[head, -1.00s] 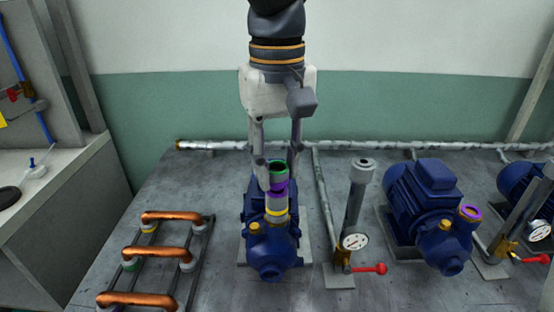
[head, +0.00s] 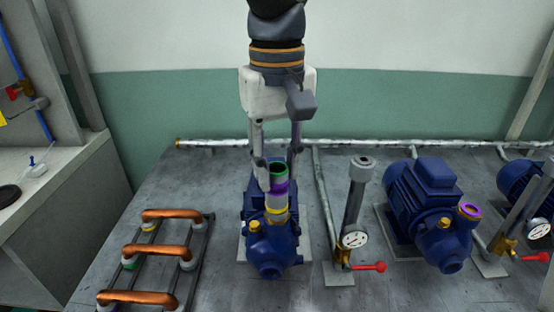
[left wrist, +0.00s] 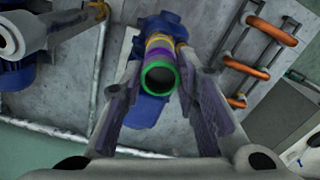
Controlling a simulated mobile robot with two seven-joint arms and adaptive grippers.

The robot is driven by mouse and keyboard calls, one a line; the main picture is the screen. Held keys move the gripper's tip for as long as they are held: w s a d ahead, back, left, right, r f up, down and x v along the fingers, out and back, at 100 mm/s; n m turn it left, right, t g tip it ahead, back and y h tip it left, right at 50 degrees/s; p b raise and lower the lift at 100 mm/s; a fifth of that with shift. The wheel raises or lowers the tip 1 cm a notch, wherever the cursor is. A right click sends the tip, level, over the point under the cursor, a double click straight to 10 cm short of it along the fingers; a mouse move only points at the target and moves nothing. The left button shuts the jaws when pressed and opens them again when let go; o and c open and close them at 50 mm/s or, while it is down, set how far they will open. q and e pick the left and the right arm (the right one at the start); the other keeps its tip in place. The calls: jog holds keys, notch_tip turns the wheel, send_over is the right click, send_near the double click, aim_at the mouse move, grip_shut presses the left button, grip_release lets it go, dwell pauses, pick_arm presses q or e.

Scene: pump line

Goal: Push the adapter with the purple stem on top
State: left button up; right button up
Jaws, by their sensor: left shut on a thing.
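The adapter (head: 278,198) is a short grey pipe piece with a purple band and a green ring around its open top. It stands about upright at the yellow-ringed outlet of the nearest blue pump (head: 271,245). I cannot tell whether it is fully seated there. My left gripper (head: 277,181) points down from above and is shut on the adapter's upper part, one finger on each side. In the left wrist view, the adapter (left wrist: 160,77) shows end-on between the fingers of the gripper (left wrist: 161,83), its green rim towards the camera. My right gripper is not in view.
A grey pipe with a gauge (head: 355,239) and a red-handled valve (head: 369,267) stands close on the right. A second blue pump (head: 425,195) with a purple-ringed outlet (head: 470,211) is farther right. Copper handle-shaped pipes (head: 157,252) lie on a rack at left.

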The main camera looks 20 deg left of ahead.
pick_arm(q)
jog(key=shift+f, duration=0.4)
dwell(0.4)
jog(key=o, duration=1.1)
jog(key=shift+r, duration=3)
jog(key=shift+r, duration=0.1)
notch_tip(320, 180, up, 12)
